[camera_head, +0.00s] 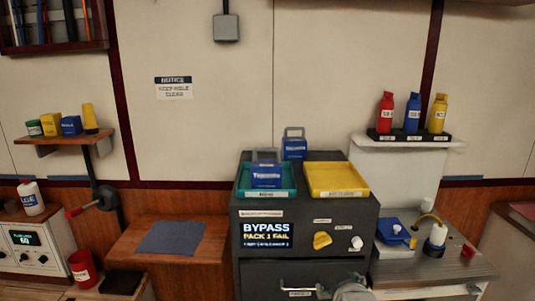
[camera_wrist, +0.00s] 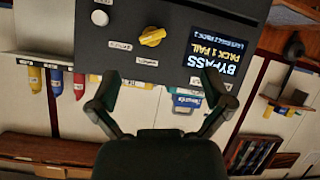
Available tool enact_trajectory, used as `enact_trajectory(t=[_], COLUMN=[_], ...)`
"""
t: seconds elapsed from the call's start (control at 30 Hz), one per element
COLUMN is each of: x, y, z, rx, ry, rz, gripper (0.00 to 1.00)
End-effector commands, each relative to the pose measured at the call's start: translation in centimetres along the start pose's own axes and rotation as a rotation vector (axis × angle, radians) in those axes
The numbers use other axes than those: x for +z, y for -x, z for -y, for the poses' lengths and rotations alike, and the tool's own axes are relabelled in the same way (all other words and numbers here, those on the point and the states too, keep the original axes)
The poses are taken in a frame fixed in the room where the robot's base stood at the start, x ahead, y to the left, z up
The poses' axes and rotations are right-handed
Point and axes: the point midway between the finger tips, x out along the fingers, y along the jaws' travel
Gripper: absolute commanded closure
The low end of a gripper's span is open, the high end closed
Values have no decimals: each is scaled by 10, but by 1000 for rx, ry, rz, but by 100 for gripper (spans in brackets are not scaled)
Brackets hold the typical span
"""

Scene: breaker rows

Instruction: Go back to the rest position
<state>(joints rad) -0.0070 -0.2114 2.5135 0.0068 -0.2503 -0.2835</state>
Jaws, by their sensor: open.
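My gripper (camera_wrist: 160,88) is open in the wrist view, with its two dark fingers spread wide and nothing between them. The wrist view is upside down and faces the dark grey cabinet (camera_head: 255,275). The cabinet front has a display (camera_head: 267,235) reading BYPASS, PACK 1 FAIL, a yellow knob (camera_head: 322,240) and a white knob (camera_head: 357,243). The yellow knob (camera_wrist: 152,36) and white knob (camera_wrist: 100,18) also show in the wrist view. In the head view, a grey form at the cabinet's lower right is too unclear to name.
A teal tray (camera_head: 243,192) with a blue pack (camera_head: 267,175) and a yellow tray (camera_head: 337,180) top the cabinet; another blue pack (camera_head: 294,147) stands behind. Side benches carry a red cup (camera_head: 83,268) and a blue box (camera_head: 393,231). A bottle shelf (camera_head: 405,142) is at right.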

Motion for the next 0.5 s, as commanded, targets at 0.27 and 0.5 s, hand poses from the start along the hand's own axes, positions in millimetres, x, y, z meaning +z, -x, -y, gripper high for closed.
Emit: enact_trajectory(t=[0.27, 0.5], x=[14, 39], y=[71, 143], z=[3, 10], rx=[-53, -75], ry=[-120, -220], rz=[241, 460], gripper=[0, 0])
